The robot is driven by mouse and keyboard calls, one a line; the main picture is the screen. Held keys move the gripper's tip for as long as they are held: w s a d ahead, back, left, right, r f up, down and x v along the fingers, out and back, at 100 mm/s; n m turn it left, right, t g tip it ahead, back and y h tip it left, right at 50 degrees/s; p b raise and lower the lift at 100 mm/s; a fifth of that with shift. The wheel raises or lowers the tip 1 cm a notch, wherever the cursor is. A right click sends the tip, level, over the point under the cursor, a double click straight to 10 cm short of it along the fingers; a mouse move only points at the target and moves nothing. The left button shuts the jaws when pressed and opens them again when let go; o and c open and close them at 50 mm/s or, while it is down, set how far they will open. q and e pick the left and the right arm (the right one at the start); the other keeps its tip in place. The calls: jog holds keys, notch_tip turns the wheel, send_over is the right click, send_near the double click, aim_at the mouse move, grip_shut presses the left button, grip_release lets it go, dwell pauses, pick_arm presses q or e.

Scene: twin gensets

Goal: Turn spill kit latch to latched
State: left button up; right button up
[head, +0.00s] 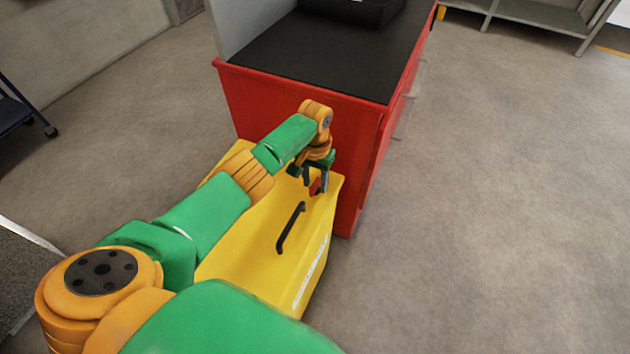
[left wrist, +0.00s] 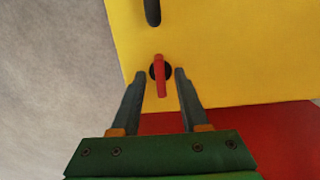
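The spill kit is a yellow box (head: 262,238) with a black handle (head: 290,228) on its top, standing against a red cabinet. Its latch is a red lever (left wrist: 160,76) on a dark round base, seen in the left wrist view; a bit of the red lever (head: 316,187) also shows in the head view. My left gripper (left wrist: 157,73) is open, with one dark finger on each side of the lever and a gap showing on both sides. In the head view the left gripper (head: 317,184) is over the far end of the box top. My right gripper is not in view.
The red cabinet (head: 340,150) with a black top (head: 335,55) stands just beyond the box, with a black case (head: 352,8) on it. Grey shelving (head: 535,15) is at the upper right. The floor to the right is clear.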

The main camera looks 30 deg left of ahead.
pick_arm(q)
grip_shut()
jog(key=m, duration=0.4)
jog(key=shift+r, duration=0.1)
jog(key=m, duration=1.3)
jog(key=shift+m, duration=0.4)
dwell(0.5)
